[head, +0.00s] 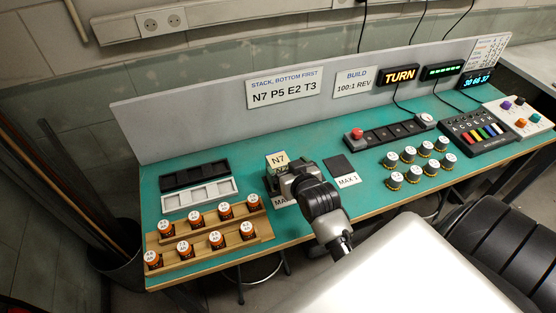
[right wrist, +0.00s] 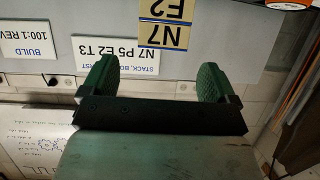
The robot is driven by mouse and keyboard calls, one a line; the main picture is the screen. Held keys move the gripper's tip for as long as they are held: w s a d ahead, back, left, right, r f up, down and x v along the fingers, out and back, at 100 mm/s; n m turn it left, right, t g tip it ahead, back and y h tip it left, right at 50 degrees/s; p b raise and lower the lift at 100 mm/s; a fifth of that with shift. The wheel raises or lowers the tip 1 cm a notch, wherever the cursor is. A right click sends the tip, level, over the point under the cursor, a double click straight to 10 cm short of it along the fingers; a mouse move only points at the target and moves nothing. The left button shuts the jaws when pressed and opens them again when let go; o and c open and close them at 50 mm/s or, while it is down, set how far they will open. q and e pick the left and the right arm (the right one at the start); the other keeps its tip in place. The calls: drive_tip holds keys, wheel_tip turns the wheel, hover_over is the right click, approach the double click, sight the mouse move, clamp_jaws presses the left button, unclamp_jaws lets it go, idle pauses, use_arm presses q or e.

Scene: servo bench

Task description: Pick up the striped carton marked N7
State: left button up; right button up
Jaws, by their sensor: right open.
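My left gripper is not in view.
A black pad (head: 338,166) with a MAX 1 card (head: 347,181) lies right of the gripper. A wooden rack (head: 205,238) of orange-banded jars and two slotted trays (head: 199,194) stand left. Several small jars (head: 408,155) and a red-button panel (head: 385,135) are right. The upright board (head: 215,112) is behind.

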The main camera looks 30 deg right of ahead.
sight(279, 161)
drive_tip(key=p+x, duration=0.1)
drive_tip(key=x, duration=0.4)
drive_tip(key=shift+w+f, duration=0.1)
drive_tip(key=shift+w, duration=0.1)
drive_tip(key=shift+w+f+p, duration=0.2)
drive_tip(key=shift+w+p, duration=0.1)
drive_tip(key=shift+s, duration=0.1)
drive_tip(key=shift+c, duration=1.3)
drive_tip(key=c, duration=0.8)
drive_tip(key=shift+o, duration=0.2)
